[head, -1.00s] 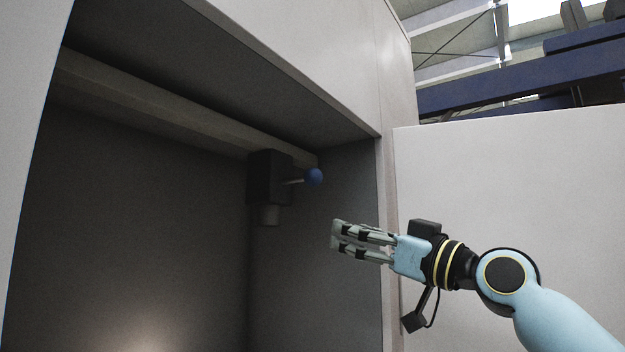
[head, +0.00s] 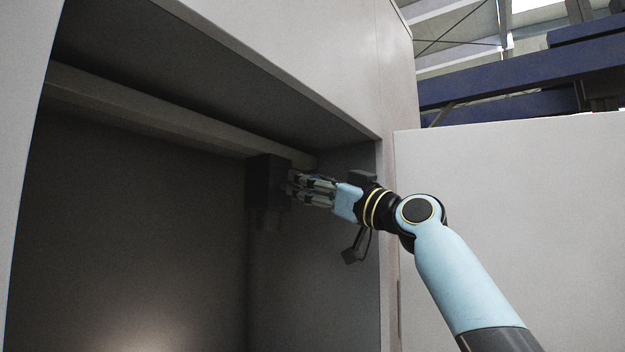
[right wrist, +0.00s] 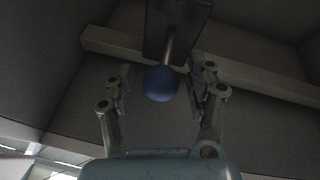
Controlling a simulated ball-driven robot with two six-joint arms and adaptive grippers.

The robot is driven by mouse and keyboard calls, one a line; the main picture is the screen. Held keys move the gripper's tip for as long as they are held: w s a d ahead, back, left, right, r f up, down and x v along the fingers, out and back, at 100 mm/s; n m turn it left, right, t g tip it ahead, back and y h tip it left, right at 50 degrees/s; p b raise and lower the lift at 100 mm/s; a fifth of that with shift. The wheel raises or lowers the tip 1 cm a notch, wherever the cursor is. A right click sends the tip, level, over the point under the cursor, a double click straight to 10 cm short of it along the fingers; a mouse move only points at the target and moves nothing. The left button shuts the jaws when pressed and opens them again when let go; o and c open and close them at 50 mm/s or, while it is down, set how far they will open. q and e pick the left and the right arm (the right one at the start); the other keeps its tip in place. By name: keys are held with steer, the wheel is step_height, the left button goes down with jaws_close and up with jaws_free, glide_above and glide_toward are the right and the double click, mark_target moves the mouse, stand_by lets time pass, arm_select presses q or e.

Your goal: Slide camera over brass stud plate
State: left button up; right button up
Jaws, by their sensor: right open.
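The camera (head: 266,184) is a dark box with a short lens below it, hung on a beige rail (head: 150,115) at the rail's right end. In the right wrist view the camera's dark body (right wrist: 178,25) carries a thin rod with a blue ball knob (right wrist: 161,83). My right gripper (head: 293,186) is at the camera's right side. In the right wrist view my open fingers (right wrist: 158,88) stand on either side of the knob, with gaps showing. In the head view the gripper hides the knob. I see no brass stud plate. My left gripper is not in view.
The rail runs under the top of a dark recess (head: 140,220) with pale walls. The recess's right edge (head: 388,230) is close to my right forearm. The space below the rail is clear. Blue beams (head: 510,75) are far behind at the upper right.

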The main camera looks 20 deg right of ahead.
steer(key=shift+c, duration=0.3)
jaws_close()
steer(key=shift+a+f, duration=0.1)
